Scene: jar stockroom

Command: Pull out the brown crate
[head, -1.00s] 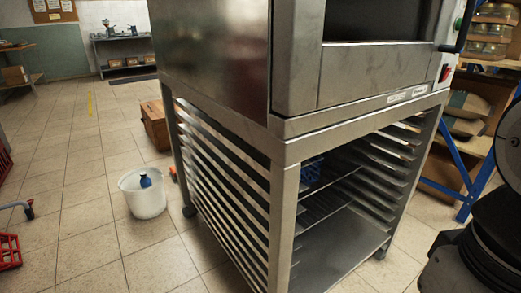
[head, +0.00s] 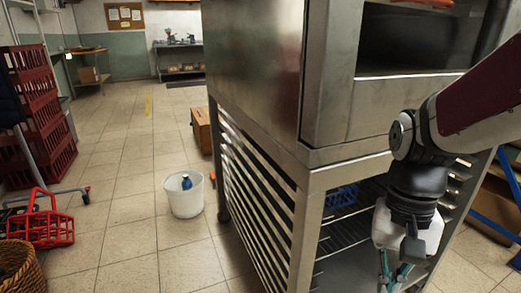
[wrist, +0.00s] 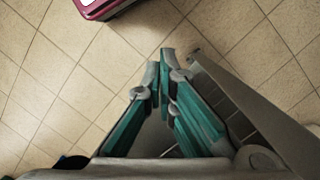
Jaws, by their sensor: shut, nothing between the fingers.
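The brown crate (head: 201,129) sits on the tiled floor in the head view, beyond the far left corner of the steel oven stand (head: 262,190). The stand hides part of its right side. My gripper (head: 395,281) is at the lower right of the head view, in front of the stand's open front and well apart from the crate. In the wrist view the fingertips of my gripper (wrist: 160,62) are together, with nothing between them, above the floor. The crate is not seen in the wrist view.
A white bucket (head: 185,195) with a blue bottle (head: 187,182) stands near the crate. Red stacked crates (head: 40,115), a red basket (head: 45,228) and a wicker basket (head: 20,268) line the left. The tiled aisle between (head: 125,190) is clear.

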